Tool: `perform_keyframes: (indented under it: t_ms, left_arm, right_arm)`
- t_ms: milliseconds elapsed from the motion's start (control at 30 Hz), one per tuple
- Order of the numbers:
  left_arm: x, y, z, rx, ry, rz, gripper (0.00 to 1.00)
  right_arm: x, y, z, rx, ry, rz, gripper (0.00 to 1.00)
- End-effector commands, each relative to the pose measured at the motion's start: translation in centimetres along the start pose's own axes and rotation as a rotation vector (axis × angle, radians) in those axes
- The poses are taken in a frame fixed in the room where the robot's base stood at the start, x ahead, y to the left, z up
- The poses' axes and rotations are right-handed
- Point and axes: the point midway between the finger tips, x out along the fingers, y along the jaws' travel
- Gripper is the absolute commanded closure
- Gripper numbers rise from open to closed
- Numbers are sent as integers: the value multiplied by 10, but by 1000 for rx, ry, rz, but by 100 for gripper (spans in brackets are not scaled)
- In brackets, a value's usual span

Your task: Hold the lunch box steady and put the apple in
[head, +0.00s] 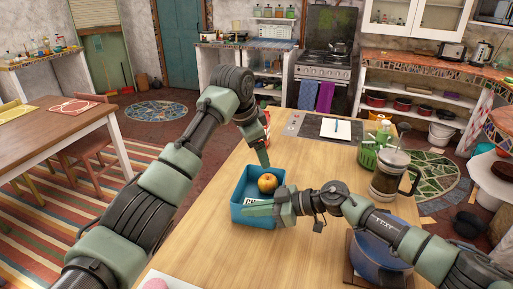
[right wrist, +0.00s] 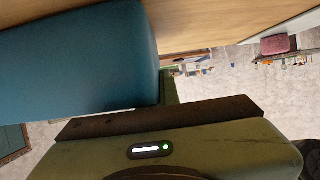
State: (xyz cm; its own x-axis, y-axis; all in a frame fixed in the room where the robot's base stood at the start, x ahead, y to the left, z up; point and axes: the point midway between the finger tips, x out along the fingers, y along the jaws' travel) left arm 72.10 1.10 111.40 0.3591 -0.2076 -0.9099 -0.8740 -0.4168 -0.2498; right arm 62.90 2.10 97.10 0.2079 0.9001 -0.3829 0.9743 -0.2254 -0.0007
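The blue lunch box (head: 238,190) stands open on the wooden counter, with a pale lettered label on its front. The orange-red apple (head: 267,183) shows inside its opening; whether it rests on the bottom is hidden. My left gripper (head: 264,158) points down at the box's back edge, just above and behind the apple; its finger gap does not show. My right gripper (head: 260,209) lies along the front right of the box, overlapping its front wall. In the right wrist view the blue box wall (right wrist: 80,60) is close by the gripper; the finger gap and any contact are unclear.
A French press (head: 388,178), a blue pot (head: 375,250) and a green basket (head: 368,155) stand to the right near my right arm. A white notepad (head: 335,129) lies farther back. The counter between the box and the notepad is mostly clear.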

Motion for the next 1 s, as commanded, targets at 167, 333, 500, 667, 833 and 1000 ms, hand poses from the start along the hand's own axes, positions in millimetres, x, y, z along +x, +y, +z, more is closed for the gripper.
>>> perform_keyframes:
  t_ms: [167, 333, 500, 667, 833, 1000]
  left_arm:
    - [0, 0, 0, 0, 0, 0, 18]
    - [0, 0, 0, 0, 0, -1, 18]
    - [0, 0, 0, 1, 0, -1, 18]
    - [0, 0, 0, 1, 0, -1, 18]
    - [0, 0, 0, 1, 0, -1, 18]
    - [0, 0, 0, 1, 0, -1, 18]
  right_arm:
    - [0, 0, -1, -1, 2, 0, 100]
    - [0, 0, -1, -1, 2, 0, 81]
    - [0, 0, -1, -1, 1, 0, 72]
    - [0, 0, 0, 0, 1, 0, 72]
    - [-15, 1, 0, -1, -1, 3, 72]
    - [-44, 2, 0, -1, 0, 4, 72]
